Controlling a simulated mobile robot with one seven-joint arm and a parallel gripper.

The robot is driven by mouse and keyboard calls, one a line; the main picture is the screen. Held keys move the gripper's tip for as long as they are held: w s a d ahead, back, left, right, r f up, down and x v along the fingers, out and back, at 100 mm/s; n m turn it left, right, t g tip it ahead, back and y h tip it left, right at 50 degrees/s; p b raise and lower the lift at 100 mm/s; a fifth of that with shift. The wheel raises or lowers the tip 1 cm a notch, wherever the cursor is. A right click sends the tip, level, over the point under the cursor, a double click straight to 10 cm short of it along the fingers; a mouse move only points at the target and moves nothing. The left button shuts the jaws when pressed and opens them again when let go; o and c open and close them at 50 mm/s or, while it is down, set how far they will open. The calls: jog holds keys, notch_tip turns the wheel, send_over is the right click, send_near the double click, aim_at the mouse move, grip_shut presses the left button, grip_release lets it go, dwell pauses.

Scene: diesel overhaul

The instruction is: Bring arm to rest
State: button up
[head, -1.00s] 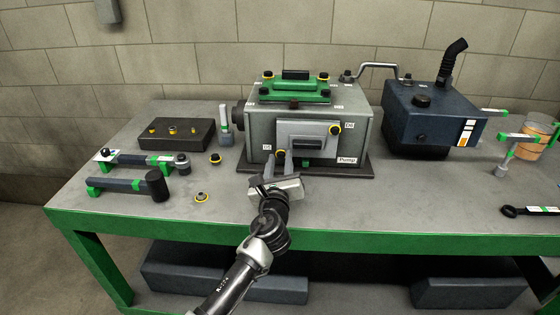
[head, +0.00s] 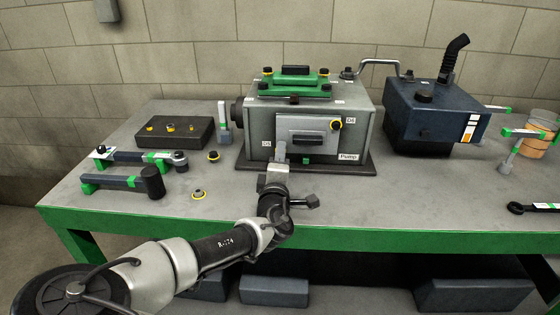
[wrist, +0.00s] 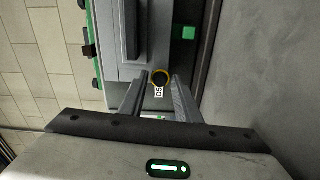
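My arm is stretched out low over the bench, with my gripper (head: 280,152) in front of the grey pump box (head: 257,125). In the head view the gripper is turned so that its fingers overlap. In the wrist view my gripper (wrist: 160,82) has its two fingers apart, with nothing held between them. A dark bolt with a yellow ring (wrist: 160,71), beside the D5 label, shows beyond the fingertips. The gripper hides this bolt in the head view. I cannot tell whether the fingertips touch the pump front.
The green bench (head: 400,240) holds a dark block with several bolts (head: 175,144), two hammer-like tools (head: 120,182) and loose yellow-ringed parts (head: 198,194) at left. A dark blue tank (head: 433,122) and orange beaker (head: 540,135) stand right. The front middle right is clear.

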jog(key=shift+m, duration=0.7)
jog(key=shift+c, duration=0.5)
